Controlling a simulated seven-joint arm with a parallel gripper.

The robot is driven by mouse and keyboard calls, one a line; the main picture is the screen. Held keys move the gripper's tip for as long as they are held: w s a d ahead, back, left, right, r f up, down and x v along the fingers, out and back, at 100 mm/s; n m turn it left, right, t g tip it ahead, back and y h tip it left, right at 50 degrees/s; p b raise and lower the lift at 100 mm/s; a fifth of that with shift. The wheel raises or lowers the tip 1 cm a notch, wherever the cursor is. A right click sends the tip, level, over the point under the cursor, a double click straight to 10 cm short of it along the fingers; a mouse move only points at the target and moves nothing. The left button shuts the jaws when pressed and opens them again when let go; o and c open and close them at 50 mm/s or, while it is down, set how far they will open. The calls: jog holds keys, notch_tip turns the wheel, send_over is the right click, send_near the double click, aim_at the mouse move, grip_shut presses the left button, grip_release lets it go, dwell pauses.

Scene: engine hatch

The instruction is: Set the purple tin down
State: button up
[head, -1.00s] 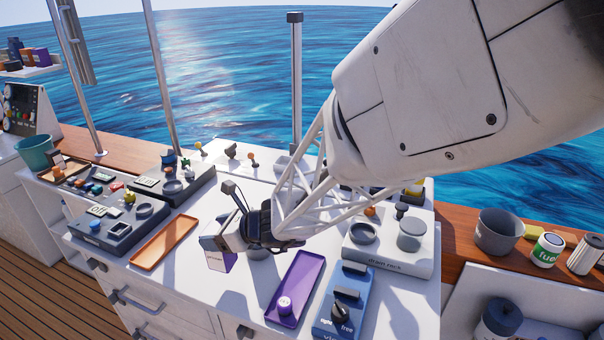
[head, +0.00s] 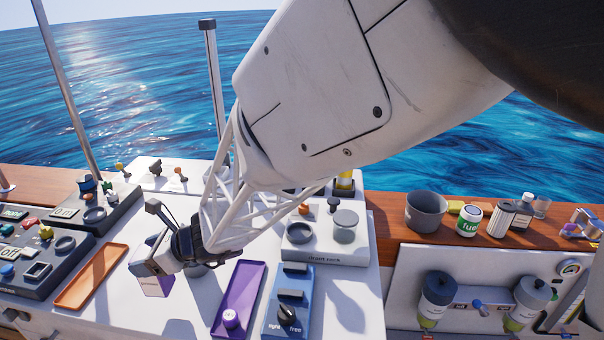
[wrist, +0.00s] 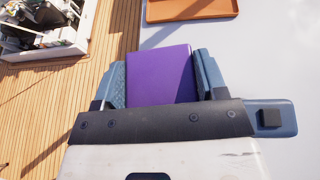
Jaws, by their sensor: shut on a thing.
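The purple tin (wrist: 160,76) is a box with a flat purple face, held between the two blue-grey fingers of my gripper (wrist: 161,80) in the wrist view. In the head view, my gripper (head: 158,258) is over the white bench top, between the orange tray and the purple tray. The tin's lower purple part (head: 156,287) shows under the fingers there, and the rest is hidden by them. I cannot tell whether the tin touches the bench.
The orange tray (head: 91,276) lies left of my gripper. The purple tray (head: 240,290), holding a small purple-and-white round piece (head: 230,319), lies to its right. A blue switch block (head: 289,310) and a drain rack (head: 325,250) stand further right. Bare white bench lies around the gripper.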

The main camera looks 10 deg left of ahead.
notch_tip(320, 180, up, 5)
jog(key=shift+r, duration=0.2)
jog(key=w+d+r+m+t, duration=0.1)
jog(key=w+d+m+t, duration=0.15)
jog(key=d, duration=1.05)
jog(key=w+d+r+m+t, duration=0.2)
jog(key=d+t, duration=0.1)
jog(key=d, duration=0.9)
jog(key=s+d+f+m+t+h, duration=0.25)
jog(key=s+d, duration=0.25)
jog(key=d, duration=0.7)
jog(key=s+d+f+m+t+h, duration=0.1)
jog(key=s+d+m+t, duration=0.3)
jog(key=d, duration=0.7)
jog(key=shift+n+g, duration=0.5)
jog(key=shift+g, duration=0.1)
jog(key=f, duration=0.1)
jog(key=s+f, duration=0.1)
jog(key=f, duration=0.3)
jog(key=shift+s+d, duration=0.35)
jog(key=shift+d, duration=0.05)
jog(key=shift+w, duration=0.1)
jog(key=w+a, duration=0.2)
jog(key=w, duration=0.5)
jog(key=w+a+f, duration=0.1)
jog(key=w, duration=0.7)
jog(key=shift+w+a+f, duration=0.25)
jog(key=shift+a, duration=0.1)
